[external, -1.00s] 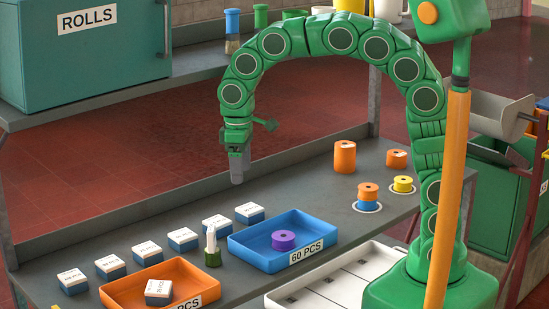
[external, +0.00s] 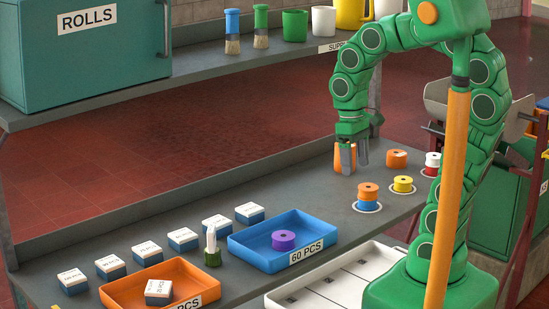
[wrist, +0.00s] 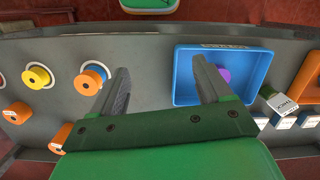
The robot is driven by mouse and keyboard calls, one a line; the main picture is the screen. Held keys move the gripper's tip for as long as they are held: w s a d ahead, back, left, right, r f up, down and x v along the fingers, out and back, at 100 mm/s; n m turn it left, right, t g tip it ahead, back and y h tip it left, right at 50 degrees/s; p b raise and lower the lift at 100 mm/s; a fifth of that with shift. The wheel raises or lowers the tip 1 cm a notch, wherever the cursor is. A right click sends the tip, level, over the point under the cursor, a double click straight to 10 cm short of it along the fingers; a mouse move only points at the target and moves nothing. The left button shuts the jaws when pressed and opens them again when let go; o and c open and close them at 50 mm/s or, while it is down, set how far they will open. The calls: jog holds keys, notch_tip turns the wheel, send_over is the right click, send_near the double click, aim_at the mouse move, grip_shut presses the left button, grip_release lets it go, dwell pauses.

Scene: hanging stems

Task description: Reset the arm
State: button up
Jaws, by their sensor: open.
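My gripper (external: 353,158) is at the end of my green arm, above the grey bench, in front of a tall orange roll (external: 338,160) in the external view, which it partly hides. A blue tray (external: 242,238) holding a purple roll (external: 284,240) lies left of my gripper in the external view. In the wrist view the right finger overlaps the blue tray (wrist: 180,85) and part of the purple roll.
Orange-on-blue rolls (external: 368,194), a yellow roll (external: 403,184), a red-and-white roll (external: 432,161) and a short orange roll (external: 397,158) stand at the bench's right. An orange tray (external: 125,288), several labelled boxes (external: 183,239) and a white tray (external: 290,298) lie nearer. A shelf with cups (external: 295,25) is behind.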

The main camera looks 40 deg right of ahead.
jog(key=s+d+f+m, duration=0.2)
jog(key=s+d+f, duration=0.1)
jog(key=s+d, duration=0.3)
jog(key=shift+s+d+f, duration=0.15)
jog(key=shift+s+f, duration=0.05)
jog(key=shift+s, duration=0.8)
